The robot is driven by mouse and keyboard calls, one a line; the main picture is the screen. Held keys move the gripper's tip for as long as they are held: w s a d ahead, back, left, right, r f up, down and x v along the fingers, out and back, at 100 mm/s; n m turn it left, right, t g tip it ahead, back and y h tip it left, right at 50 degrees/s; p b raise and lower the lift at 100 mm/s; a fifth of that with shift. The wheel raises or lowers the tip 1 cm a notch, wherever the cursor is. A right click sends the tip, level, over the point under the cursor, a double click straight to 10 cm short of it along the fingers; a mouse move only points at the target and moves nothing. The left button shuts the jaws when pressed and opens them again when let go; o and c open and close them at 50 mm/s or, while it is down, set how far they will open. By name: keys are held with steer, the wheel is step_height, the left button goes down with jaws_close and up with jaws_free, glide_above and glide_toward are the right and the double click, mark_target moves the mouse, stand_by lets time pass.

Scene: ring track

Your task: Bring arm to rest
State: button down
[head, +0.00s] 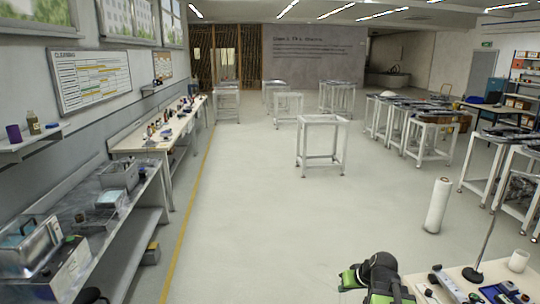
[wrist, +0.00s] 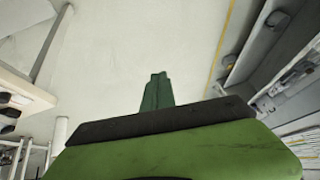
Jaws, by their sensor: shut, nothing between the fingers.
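My arm (head: 380,278), black and green, shows at the bottom edge of the head view, folded low beside a table. In the wrist view my gripper (wrist: 158,78) points out over the pale floor. Its green fingers are together with nothing between them. The wide green and black body of the gripper fills the lower part of that view.
A table (head: 450,290) with small items and a thin stand is close at the lower right. A white roll (head: 437,205) stands upright behind it. A long workbench (head: 150,142) and shelves line the left wall. A white frame table (head: 322,140) stands ahead; the middle floor is clear.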

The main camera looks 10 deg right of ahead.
steer(key=s+a+f+n+g, duration=0.1)
steer(key=s+a+f+g, duration=0.1)
steer(key=a, duration=0.8)
steer(key=s+a+f+n+g, duration=0.1)
steer(key=s+a+n+g, duration=0.15)
steer(key=a, duration=0.75)
steer(key=s+d+m, duration=0.1)
steer(key=s+d+m+g+h, duration=0.1)
steer(key=s+d+m+h, duration=0.1)
steer(key=s, duration=0.1)
steer(key=shift+d+f+g, duration=0.1)
steer(key=shift+f+g, duration=0.15)
steer(key=shift+d, duration=0.15)
